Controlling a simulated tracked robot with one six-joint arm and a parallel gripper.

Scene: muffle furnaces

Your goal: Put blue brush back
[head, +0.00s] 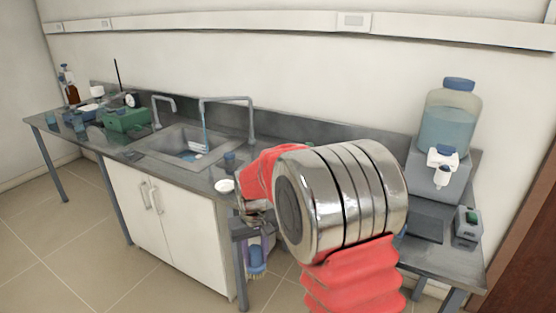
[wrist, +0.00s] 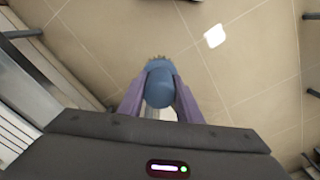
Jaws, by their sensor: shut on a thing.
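The blue brush (head: 257,260) hangs below my gripper in the head view, bristles down, in front of the counter's front edge and above the floor. In the wrist view the brush (wrist: 159,85) is between the two purple fingers of my gripper (wrist: 160,92), with its rounded blue end toward the camera and bristles at its far end. My gripper is shut on it. In the head view my gripper (head: 259,243) is partly hidden by my own arm. I cannot tell where the brush's place is.
A steel sink (head: 190,145) with running water and taps is set in the grey counter. A white dish (head: 224,186) lies near the counter's front edge. A large water bottle (head: 448,118) stands at the right. White cabinet doors (head: 165,220) are below. The floor in front is clear.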

